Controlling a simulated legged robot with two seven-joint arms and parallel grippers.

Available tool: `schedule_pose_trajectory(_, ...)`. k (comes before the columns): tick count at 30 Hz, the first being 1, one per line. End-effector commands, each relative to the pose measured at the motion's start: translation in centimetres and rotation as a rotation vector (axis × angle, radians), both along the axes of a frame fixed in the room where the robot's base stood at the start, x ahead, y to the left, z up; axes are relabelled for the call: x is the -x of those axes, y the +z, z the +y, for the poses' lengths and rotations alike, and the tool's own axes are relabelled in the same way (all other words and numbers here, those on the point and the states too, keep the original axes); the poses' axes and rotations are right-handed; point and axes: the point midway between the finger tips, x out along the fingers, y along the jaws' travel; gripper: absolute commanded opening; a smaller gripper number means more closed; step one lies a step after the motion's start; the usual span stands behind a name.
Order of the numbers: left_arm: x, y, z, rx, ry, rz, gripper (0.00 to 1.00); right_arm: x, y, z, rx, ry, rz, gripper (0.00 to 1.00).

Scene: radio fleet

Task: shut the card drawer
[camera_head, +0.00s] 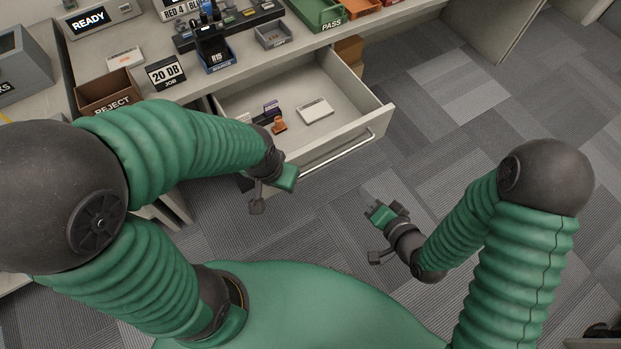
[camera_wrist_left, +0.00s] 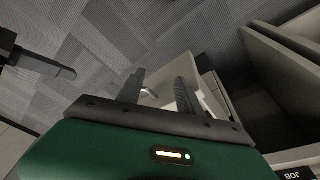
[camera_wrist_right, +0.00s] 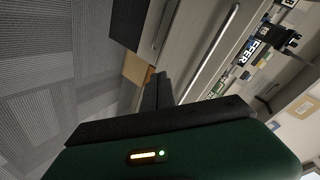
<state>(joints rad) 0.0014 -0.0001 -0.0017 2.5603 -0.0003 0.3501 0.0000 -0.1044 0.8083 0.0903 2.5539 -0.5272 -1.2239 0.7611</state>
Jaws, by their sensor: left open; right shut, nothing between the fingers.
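The card drawer (camera_head: 375,122) is pulled out from under the desk, with a long metal bar handle (camera_head: 340,154) on its front. Inside lie a white box (camera_head: 315,111), an orange piece (camera_head: 279,125) and small dark pieces. My left gripper (camera_head: 292,182) is at the left end of the drawer front. In the left wrist view its fingers (camera_wrist_left: 160,88) are apart, with a shiny bit of the handle (camera_wrist_left: 149,94) showing between them; contact cannot be told. My right gripper (camera_head: 370,203) is shut and empty, in front of the drawer. The handle also shows in the right wrist view (camera_wrist_right: 212,50).
The carpeted floor (camera_head: 460,110) right of the drawer is clear.

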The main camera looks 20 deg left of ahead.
Motion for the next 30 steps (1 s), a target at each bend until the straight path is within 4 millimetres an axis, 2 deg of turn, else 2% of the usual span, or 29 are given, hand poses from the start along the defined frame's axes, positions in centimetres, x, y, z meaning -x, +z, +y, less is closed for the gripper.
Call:
schedule_pose_trajectory(1, 0.0, -3.2, -0.2, 0.001, -0.002, 0.0, 0.43, 1.7, -3.2, 1.7, -0.16, 0.001, 0.028, 0.0)
schedule_pose_trajectory(3, 0.0, -4.6, -0.2, 0.0, -0.003, 0.0, 0.43, 3.5, -3.2, 3.6, -0.387, -0.006, 0.061, 0.0)
schedule_pose_trajectory(6, 0.0, -5.8, -0.3, 0.0, -0.004, 0.0, 0.43, 5.4, -2.5, 5.0, -0.625, -0.021, 0.109, 0.0)
schedule_pose_trajectory(10, 0.0, -6.1, -0.3, 0.0, -0.003, -0.001, 0.43, 6.2, -1.5, 5.7, -0.755, -0.034, 0.135, 0.0)
schedule_pose_trajectory(13, 0.0, -6.8, -0.3, 0.0, -0.003, -0.001, 0.43, 5.8, -1.4, 6.5, -0.764, -0.031, 0.132, 0.0)
schedule_pose_trajectory(16, 0.0, -8.4, -0.3, 0.001, -0.002, -0.001, 0.43, 4.8, -1.7, 7.6, -0.766, -0.027, 0.128, 0.0)
schedule_pose_trajectory(21, 0.0, -12.4, -0.4, 0.001, -0.002, 0.0, 0.43, 3.0, -2.1, 9.4, -0.768, -0.028, 0.126, 0.0)
schedule_pose_trajectory(25, 0.0, -14.5, -0.5, 0.0, -0.003, 0.0, 0.43, 1.3, -2.0, 11.5, -0.769, -0.028, 0.126, 0.0)
schedule_pose_trajectory(30, 0.0, -18.5, -0.6, 0.0, -0.003, 0.0, 0.43, 0.5, -2.3, 12.6, -0.763, -0.026, 0.126, 0.0)
